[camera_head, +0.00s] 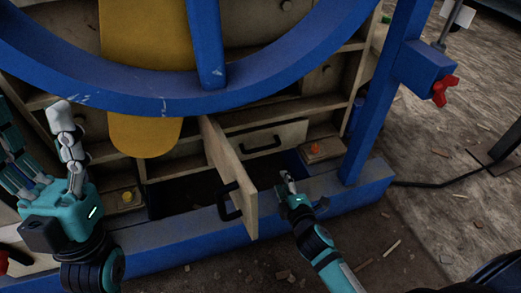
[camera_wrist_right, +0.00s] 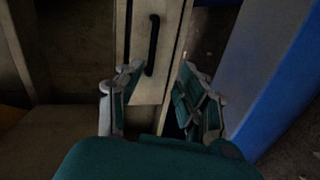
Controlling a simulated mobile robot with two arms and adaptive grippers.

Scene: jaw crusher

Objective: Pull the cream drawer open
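The cream drawer (camera_head: 287,134) with a black bar handle (camera_head: 262,146) is in the crusher's front, right of the middle. It looks shut. In the right wrist view its cream front (camera_wrist_right: 150,85) shows with the black handle (camera_wrist_right: 152,45) upright in the picture. My right gripper (camera_head: 287,182) is in front of and below the drawer. Its two fingers are spread in the wrist view (camera_wrist_right: 160,80), with nothing between them; the handle lies beyond the fingertips. My left gripper (camera_head: 35,115) is open at the far left, away from the drawer.
A cream door (camera_head: 228,165) with its own black handle (camera_head: 228,207) swings out just left of my right gripper. A blue wheel (camera_head: 165,95) arches above; a blue beam (camera_head: 160,250) runs along the bottom.

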